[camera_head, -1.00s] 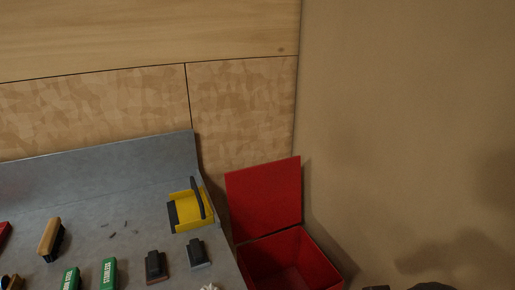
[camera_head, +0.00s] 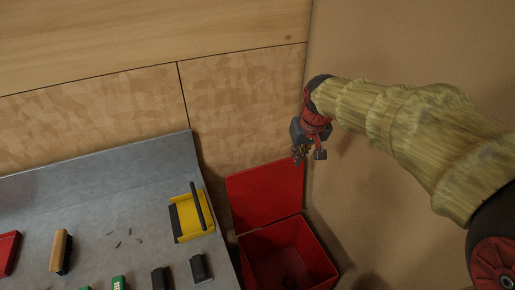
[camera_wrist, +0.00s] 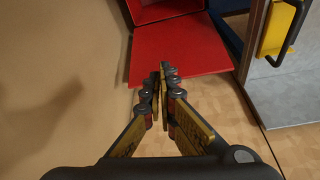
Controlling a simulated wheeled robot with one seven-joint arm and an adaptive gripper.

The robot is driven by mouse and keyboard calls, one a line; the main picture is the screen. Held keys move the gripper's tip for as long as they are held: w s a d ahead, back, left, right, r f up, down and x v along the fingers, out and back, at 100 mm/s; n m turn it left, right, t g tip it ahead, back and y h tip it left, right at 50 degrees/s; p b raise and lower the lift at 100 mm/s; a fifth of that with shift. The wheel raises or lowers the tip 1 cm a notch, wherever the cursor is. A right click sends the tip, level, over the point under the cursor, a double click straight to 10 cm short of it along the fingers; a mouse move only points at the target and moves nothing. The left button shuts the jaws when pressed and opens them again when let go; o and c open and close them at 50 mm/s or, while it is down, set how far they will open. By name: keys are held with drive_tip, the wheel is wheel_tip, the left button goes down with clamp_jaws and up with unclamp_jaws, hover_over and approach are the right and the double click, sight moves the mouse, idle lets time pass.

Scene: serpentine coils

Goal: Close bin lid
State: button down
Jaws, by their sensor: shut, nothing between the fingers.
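A red bin (camera_head: 290,262) stands on the floor in the corner, right of the bench, with its top open. Its red lid (camera_head: 262,193) is raised, standing up at the back against the wall side. My gripper (camera_head: 300,155) is above the lid's upper right corner in the head view, apart from it as far as I can tell. In the wrist view my gripper (camera_wrist: 161,70) is shut and empty, its fingers pointing toward the lid (camera_wrist: 180,52). The bin (camera_wrist: 165,10) shows beyond the lid at the top edge of that view.
A grey bench (camera_head: 120,190) fills the left side. A yellow dustpan-like item (camera_head: 190,217) with a dark handle, a wooden-backed brush (camera_head: 61,251) and dark blocks (camera_head: 199,268) lie on it. Walls stand close behind and right of the bin.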

drive_tip(key=w+a+f+n+g+p, duration=0.1)
drive_tip(key=w+a+p, duration=0.35)
drive_tip(key=w, duration=0.25)
drive_tip(key=w+a+f+p, duration=0.1)
drive_tip(key=w+a+p, duration=0.2)
drive_tip(key=w+p, duration=0.4)
drive_tip(key=w+a+f+n+g+p, duration=0.1)
drive_tip(key=w+a+f+p, duration=0.4)
drive_tip(key=w+f+p, duration=0.25)
drive_tip(key=f, duration=0.3)
drive_tip(key=s+f+p, duration=0.1)
drive_tip(key=f, duration=0.3)
drive_tip(key=s+f+p, duration=0.1)
drive_tip(key=f, duration=0.2)
drive_tip(key=shift+f, duration=0.15)
drive_tip(key=shift+s+d+p, duration=0.1)
drive_tip(key=shift+s+p, duration=0.15)
drive_tip(key=shift+p, duration=0.1)
drive_tip(key=shift+f, duration=0.1)
